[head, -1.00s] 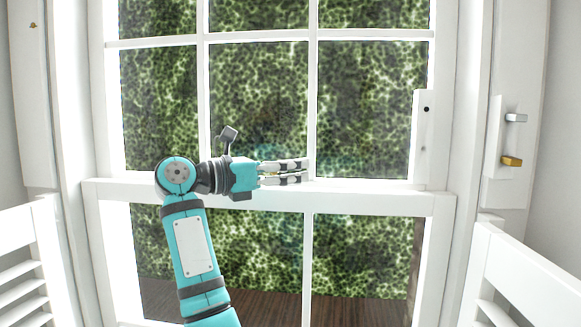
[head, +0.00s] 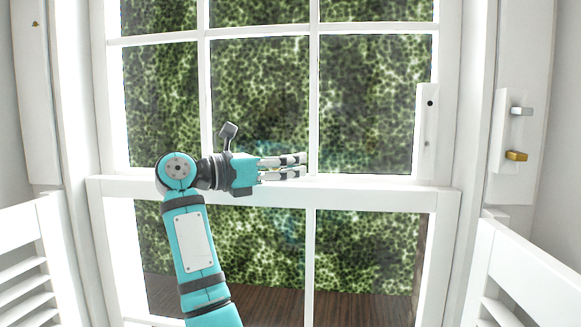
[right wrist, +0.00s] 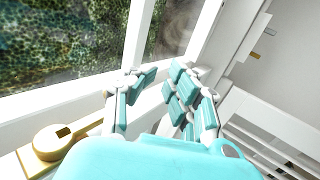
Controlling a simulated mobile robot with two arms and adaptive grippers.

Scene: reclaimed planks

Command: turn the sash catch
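A brass fitting (right wrist: 46,146) with a round boss and a dark square hole shows at the lower left of the right wrist view, on the white rail. I take it to be part of the sash catch; it is not visible in the head view. My right gripper (head: 305,165) lies sideways along the meeting rail (head: 380,192) in the head view, fingers pointing right. In the right wrist view my right gripper (right wrist: 160,100) is open, with an empty gap between its fingers. The brass fitting is left of and outside them. My left gripper is in neither view.
A silver knob (head: 522,111) and a brass knob (head: 516,156) sit on the right jamb. A white upright plate (head: 426,130) is at the sash's right edge. Louvred shutters (head: 30,265) flank the window on both sides. The rail right of my fingers is clear.

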